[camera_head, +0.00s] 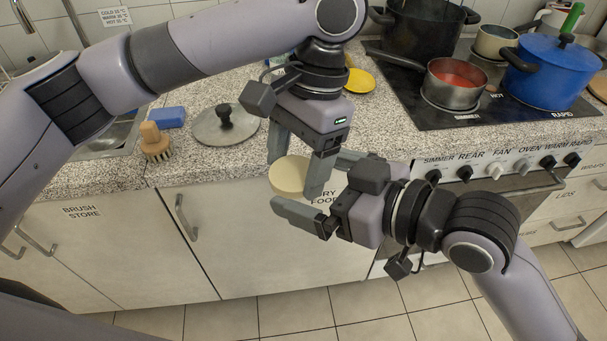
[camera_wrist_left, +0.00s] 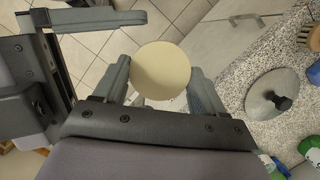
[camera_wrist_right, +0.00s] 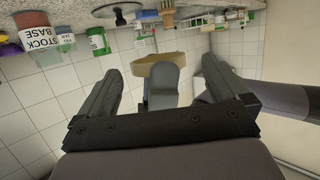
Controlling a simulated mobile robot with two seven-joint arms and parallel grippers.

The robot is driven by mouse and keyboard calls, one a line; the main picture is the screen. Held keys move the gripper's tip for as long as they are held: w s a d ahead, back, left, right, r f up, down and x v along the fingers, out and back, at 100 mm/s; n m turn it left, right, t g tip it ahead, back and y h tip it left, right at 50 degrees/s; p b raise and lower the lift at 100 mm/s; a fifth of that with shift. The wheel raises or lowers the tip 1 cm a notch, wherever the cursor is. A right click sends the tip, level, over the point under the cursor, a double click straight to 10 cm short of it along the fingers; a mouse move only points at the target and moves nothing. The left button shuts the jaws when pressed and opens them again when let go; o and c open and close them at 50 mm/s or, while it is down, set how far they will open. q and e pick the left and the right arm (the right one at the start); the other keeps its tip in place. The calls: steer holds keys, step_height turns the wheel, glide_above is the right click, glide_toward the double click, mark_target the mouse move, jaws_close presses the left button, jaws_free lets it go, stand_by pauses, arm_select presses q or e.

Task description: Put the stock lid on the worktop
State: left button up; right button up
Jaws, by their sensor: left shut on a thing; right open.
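The round cream stock lid (camera_head: 288,177) is in the air in front of the worktop's front edge. My left gripper (camera_head: 299,160) is shut on it. In the left wrist view the lid (camera_wrist_left: 160,68) shows as a full disc between the two fingers. In the right wrist view its tan rim (camera_wrist_right: 146,69) shows edge-on behind a left finger. My right gripper (camera_head: 308,182) is open, close beside the lid and left gripper; I cannot tell whether it touches them. The speckled worktop (camera_head: 192,164) has bare room near its front edge.
A steel pan lid with a black knob (camera_head: 208,130), a wooden brush (camera_head: 155,142) and a blue sponge (camera_head: 168,117) lie on the worktop. A hob with a red-filled saucepan (camera_head: 452,86) and blue pot (camera_head: 548,78) stands right. A stock base jar (camera_wrist_right: 40,40) shows in the right wrist view.

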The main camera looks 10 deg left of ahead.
mark_target(294, 176)
steer(key=shift+x, duration=1.15)
steer(key=c, duration=1.1)
arm_select(q)
steer(key=o, duration=1.2)
steer(key=shift+o, duration=0.2)
steer(key=shift+d+r, duration=0.1)
